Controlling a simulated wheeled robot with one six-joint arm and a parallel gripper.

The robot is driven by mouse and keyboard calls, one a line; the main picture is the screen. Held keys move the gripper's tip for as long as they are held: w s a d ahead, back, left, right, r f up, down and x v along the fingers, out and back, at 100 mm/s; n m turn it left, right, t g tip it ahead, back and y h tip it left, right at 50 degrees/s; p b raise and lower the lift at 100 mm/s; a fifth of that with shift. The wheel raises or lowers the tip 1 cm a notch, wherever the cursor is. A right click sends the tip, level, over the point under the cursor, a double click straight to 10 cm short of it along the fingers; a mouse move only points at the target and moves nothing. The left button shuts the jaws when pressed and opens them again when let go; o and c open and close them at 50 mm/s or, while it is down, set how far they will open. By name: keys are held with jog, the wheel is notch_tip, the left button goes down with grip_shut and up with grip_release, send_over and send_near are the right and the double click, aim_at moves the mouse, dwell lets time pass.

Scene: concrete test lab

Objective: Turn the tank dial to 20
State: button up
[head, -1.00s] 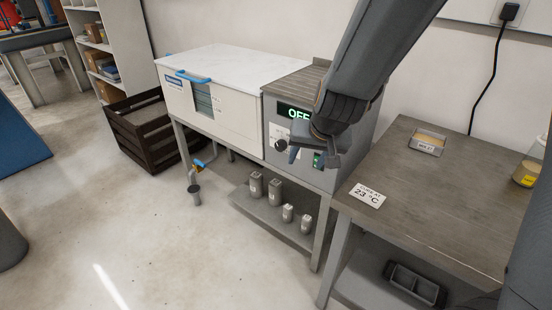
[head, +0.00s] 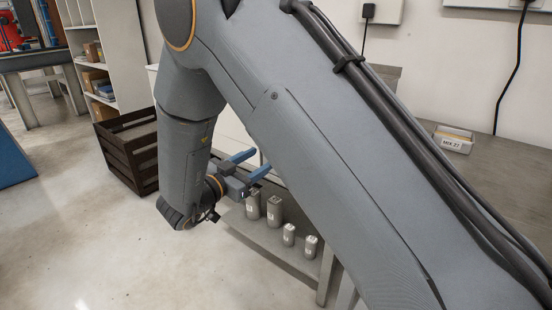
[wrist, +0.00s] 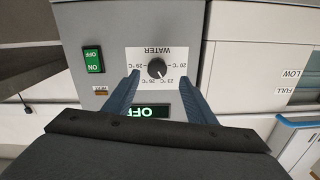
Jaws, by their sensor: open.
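The tank dial is a small black knob (wrist: 157,68) on a white label headed WATER, upside down in the wrist view. Temperature marks sit around it, too small to read surely; a pale pointer line on the knob seems to slant to the lower right of the picture. My gripper (wrist: 159,73) is open, its blue fingers on either side of the knob; I cannot tell whether they touch it. In the head view my gripper (head: 251,163) shows low behind my arm, which hides the panel and dial. The green display (wrist: 148,112) reads OFF.
A green ON switch (wrist: 92,61) is beside the dial label. In the head view several grey canisters (head: 274,210) stand on the low shelf. A dark wooden crate (head: 128,150) is at the left. A small labelled tray (head: 453,139) sits on the right bench.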

jog(key=b+x, duration=0.1)
jog(key=x, duration=0.7)
jog(key=shift+s+d, duration=0.2)
jog(key=shift+d, duration=0.05)
jog(key=shift+c, duration=0.5)
jog(key=c, duration=0.9)
jog(key=shift+c, duration=0.2)
jog(key=shift+r+p, duration=0.1)
jog(key=shift+p, duration=0.35)
jog(key=shift+s+n+p, duration=0.1)
jog(key=shift+n+p, duration=5.7)
jog(key=shift+p, duration=0.75)
